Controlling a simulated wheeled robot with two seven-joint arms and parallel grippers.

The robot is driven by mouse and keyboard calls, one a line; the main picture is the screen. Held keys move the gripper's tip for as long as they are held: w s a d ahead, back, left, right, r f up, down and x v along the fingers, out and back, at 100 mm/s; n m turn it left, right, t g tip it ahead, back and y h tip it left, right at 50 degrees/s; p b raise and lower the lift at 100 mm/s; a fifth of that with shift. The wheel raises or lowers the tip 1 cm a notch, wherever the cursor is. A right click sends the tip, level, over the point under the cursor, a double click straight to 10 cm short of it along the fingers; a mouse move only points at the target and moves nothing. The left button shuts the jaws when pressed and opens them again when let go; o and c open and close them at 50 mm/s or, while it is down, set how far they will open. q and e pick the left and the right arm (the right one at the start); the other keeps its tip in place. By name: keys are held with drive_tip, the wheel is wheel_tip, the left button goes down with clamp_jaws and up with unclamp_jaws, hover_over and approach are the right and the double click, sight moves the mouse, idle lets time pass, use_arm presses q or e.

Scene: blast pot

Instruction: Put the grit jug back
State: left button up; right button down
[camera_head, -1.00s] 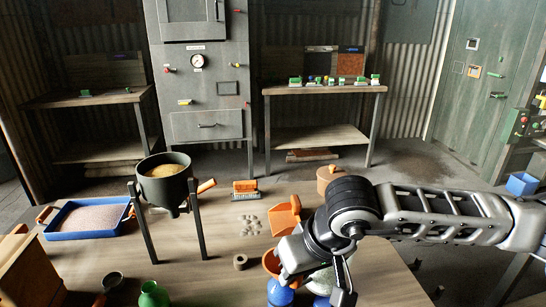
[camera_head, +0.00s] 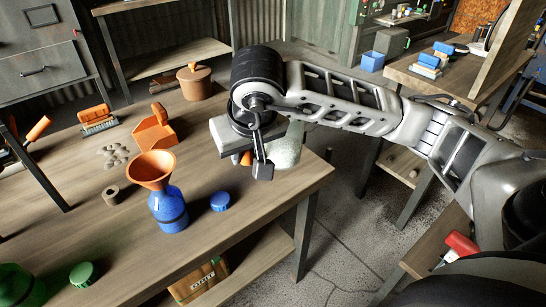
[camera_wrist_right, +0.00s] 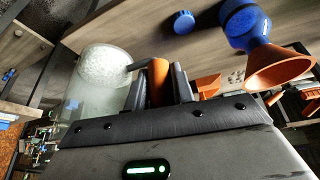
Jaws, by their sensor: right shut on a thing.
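The grit jug (camera_head: 287,148) is clear, with pale grit inside, and is held at the right part of the table. In the right wrist view the jug (camera_wrist_right: 92,95) fills the left side. My right gripper (camera_head: 256,162) is shut on its orange handle (camera_wrist_right: 158,80), between the two fingers. In the head view the gripper hides part of the jug; I cannot tell its exact tilt. A blue bottle (camera_head: 168,212) with an orange funnel (camera_head: 151,169) in its mouth stands to the left of the jug. My left gripper is out of view.
A blue cap (camera_head: 220,201) lies beside the bottle. Another bench (camera_head: 440,85) is at the right.

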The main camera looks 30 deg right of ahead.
drive_tip(key=w+d+f, duration=0.1)
drive_tip(key=w+f, duration=0.2)
drive_tip(key=w, duration=0.1)
drive_tip(key=w+d+f, duration=0.2)
drive_tip(key=w+f, duration=0.1)
drive_tip(key=w+d+f, duration=0.2)
drive_tip(key=w+f, duration=0.1)
drive_tip(key=w, duration=0.1)
drive_tip(key=shift+w+f+p, duration=0.2)
drive_tip(key=shift+w+p, duration=0.1)
wheel_tip(320, 180, down, 2)
drive_tip(key=shift+f, duration=0.45)
